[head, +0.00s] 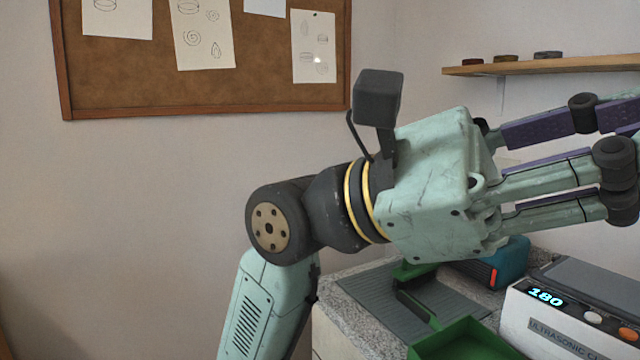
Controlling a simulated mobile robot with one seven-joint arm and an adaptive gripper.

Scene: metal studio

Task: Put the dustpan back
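The dustpan (465,344) appears to be the green tray-like piece at the bottom of the head view. A dark green handle runs from it up and left across a grey ribbed mat (365,300), and the frame's lower edge cuts the pan off. My gripper (600,142) is above and to the right of it, with mint fingers and purple pads pointing right. The fingers stretch out straight and spread apart, with nothing seen between them. Their tips are outside the frame. The gripper is apart from the dustpan.
A white ultrasonic cleaner (560,318) showing 180 stands right of the dustpan. A teal box (508,263) sits behind, partly hidden by my gripper. The mat lies on a speckled counter (335,284). A wooden shelf (560,65) and a corkboard (270,90) hang on the walls.

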